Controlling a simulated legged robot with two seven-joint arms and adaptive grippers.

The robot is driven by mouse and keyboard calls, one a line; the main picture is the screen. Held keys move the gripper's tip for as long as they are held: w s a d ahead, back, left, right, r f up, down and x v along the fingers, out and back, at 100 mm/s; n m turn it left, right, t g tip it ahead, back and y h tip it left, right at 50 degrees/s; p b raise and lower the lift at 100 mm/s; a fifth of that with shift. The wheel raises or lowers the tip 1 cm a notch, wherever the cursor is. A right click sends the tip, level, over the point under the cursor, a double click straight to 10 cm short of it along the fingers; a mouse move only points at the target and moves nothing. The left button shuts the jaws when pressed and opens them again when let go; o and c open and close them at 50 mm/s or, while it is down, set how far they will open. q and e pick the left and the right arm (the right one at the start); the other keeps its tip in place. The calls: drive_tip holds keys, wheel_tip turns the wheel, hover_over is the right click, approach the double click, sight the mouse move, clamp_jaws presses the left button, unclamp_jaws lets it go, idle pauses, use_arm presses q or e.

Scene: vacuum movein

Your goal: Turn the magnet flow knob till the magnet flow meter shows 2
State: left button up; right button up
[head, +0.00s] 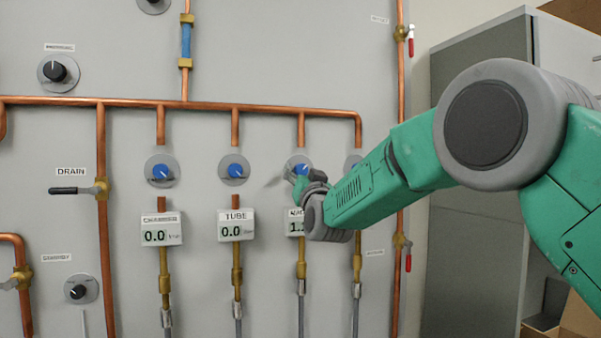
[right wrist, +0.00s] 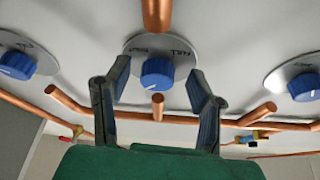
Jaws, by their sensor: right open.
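The magnet flow knob (head: 302,169) is a blue knob on a round grey plate, third from the left in a row on the panel. My right gripper (head: 295,183) is in front of it and partly covers it. In the right wrist view the blue knob (right wrist: 157,74) sits between the two open fingers (right wrist: 160,82), with a gap on each side. The magnet flow meter (head: 295,222) is below the knob. Its display starts with 1; the following digit and part of the label are hidden by my right arm. My left gripper is not in view.
Similar blue knobs sit to the left, above the CHAMBER meter (head: 161,229) and TUBE meter (head: 236,225), both showing 0.0. A fourth knob plate (head: 352,163) is partly behind my right arm. Copper pipes (head: 235,127) run above and between the knobs.

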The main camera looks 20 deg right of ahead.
drive_tip(key=shift+d, duration=0.25)
clamp_jaws()
drive_tip(key=c, duration=1.1)
unclamp_jaws()
drive_tip(key=shift+a, duration=0.25)
